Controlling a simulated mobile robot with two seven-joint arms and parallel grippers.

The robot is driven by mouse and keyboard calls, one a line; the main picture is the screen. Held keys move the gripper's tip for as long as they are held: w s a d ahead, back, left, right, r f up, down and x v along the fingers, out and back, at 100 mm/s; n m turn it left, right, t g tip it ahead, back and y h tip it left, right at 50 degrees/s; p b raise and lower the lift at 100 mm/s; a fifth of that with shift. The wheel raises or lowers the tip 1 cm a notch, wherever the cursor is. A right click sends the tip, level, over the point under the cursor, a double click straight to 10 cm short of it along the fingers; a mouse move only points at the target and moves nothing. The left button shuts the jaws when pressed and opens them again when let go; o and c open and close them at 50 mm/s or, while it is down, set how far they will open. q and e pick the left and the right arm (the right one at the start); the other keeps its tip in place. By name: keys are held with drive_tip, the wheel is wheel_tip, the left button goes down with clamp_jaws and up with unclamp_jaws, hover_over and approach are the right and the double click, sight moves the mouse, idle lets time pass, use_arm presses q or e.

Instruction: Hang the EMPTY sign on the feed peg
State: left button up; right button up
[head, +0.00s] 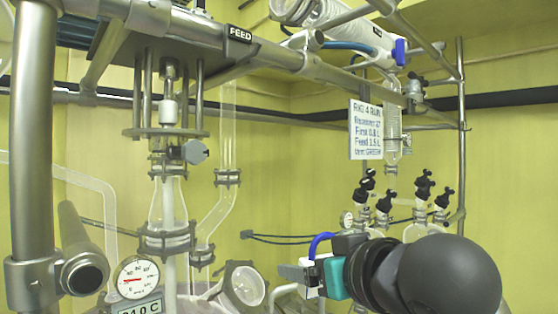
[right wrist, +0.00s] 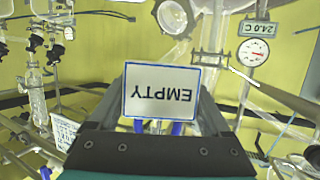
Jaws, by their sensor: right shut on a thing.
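The EMPTY sign (right wrist: 161,92) is a white plate with a blue border and black letters. It is upside down in the right wrist view, between the fingers of my right gripper (right wrist: 160,126), which is shut on it. In the head view my right gripper (head: 312,272) is low, right of centre, and the sign cannot be made out clearly there. A black FEED label (head: 240,34) is on the upper metal rail, above and left of the gripper and well apart from it. I cannot clearly make out the feed peg. My left gripper is out of view.
Glass tubing (head: 168,203) with metal flanges stands left. A round gauge (head: 138,278) and a temperature display are below it. A white notice (head: 366,130) hangs right of centre. Several black-knobbed valves (head: 384,200) stand behind my right arm. Open space lies between gripper and rail.

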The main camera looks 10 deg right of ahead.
drive_tip(key=s+a+r+n+y+p, duration=0.1)
drive_tip(key=s+r+p, duration=0.1)
drive_tip(key=r, duration=0.6)
drive_tip(key=s+a+r+n+g+y+p, duration=0.1)
drive_tip(key=s+a+r+y+p, duration=0.1)
drive_tip(key=r+p, duration=0.3)
drive_tip(key=s+a+r+n+y+p, duration=0.2)
drive_tip(key=s+r+p, duration=0.1)
drive_tip(key=r, duration=1)
drive_tip(key=shift+a+g+p, duration=0.2)
drive_tip(key=shift+g+p, duration=0.1)
drive_tip(key=shift+p, duration=0.4)
drive_tip(key=r+x, duration=0.2)
drive_tip(key=x, duration=0.8)
drive_tip(key=shift+w+a, duration=0.2)
drive_tip(key=shift+w, duration=0.1)
drive_tip(key=shift+w+a+f, duration=0.1)
drive_tip(key=shift+w+f, duration=0.05)
drive_tip(key=shift+f, duration=0.4)
drive_tip(key=o, duration=1.2)
